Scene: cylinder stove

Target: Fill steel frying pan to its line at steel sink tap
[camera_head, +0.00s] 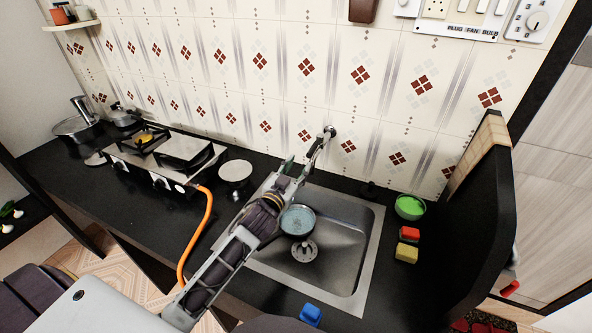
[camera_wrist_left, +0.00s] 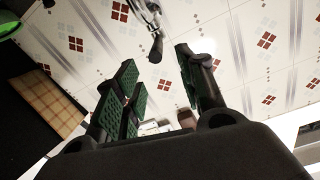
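The steel sink (camera_head: 341,213) is set into the black counter. The tap (camera_head: 325,139) comes out of the tiled wall above it; it also shows in the left wrist view (camera_wrist_left: 156,42), beyond the fingers. The round steel frying pan (camera_head: 298,221) sits in the sink at its left side, beside the drain. Its inside looks bluish and watery; a line inside cannot be made out. My left arm covers its left edge, and no handle shows. My left gripper (camera_head: 294,171) is at the tap's lower end; its green-padded fingers (camera_wrist_left: 160,88) are apart with nothing between them. My right gripper is out of view.
A stove (camera_head: 161,160) with an orange hose (camera_head: 207,225) stands left of the sink, a round white lid or plate (camera_head: 235,170) between them. A green bowl (camera_head: 410,207), red and yellow sponges (camera_head: 406,253) and a black partition (camera_head: 485,215) are on the right.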

